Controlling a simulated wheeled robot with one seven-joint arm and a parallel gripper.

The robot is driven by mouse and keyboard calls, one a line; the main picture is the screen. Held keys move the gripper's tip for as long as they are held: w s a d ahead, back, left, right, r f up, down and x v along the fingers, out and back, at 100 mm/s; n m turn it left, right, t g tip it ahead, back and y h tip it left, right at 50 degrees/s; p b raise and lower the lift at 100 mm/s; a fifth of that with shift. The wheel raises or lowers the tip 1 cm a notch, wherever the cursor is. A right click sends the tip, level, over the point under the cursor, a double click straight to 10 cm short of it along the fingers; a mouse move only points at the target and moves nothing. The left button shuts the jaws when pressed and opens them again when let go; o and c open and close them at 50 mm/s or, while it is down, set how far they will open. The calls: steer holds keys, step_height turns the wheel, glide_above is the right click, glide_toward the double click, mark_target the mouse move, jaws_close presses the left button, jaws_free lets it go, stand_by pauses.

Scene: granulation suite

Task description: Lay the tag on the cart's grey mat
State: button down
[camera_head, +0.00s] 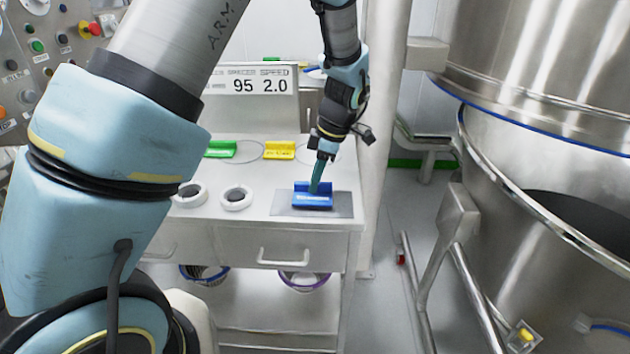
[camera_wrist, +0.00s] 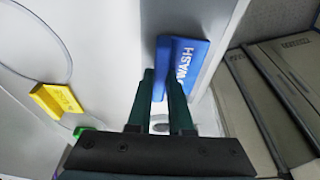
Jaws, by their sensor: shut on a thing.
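The blue tag (camera_head: 313,201) with white lettering is at the grey mat (camera_head: 343,206) near the cart's front right corner. In the wrist view the tag (camera_wrist: 192,60) reads WASH. My gripper (camera_head: 317,186) comes down from above and is shut on the tag; its two green fingers (camera_wrist: 165,92) hold it in the wrist view. The tag appears over the mat, but I cannot tell whether it touches it. The tag and fingers hide part of the mat.
On the white cart top (camera_head: 262,182) a green tag (camera_head: 222,149) and a yellow tag (camera_head: 279,150) stand at the back. Two white rings (camera_head: 237,198) lie left of the mat. A large steel vessel (camera_head: 540,90) stands to the right, beyond a post.

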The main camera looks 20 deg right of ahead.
steer(key=shift+f, duration=0.55)
steer(key=shift+f, duration=0.15)
steer(key=c, duration=0.8)
jaws_free()
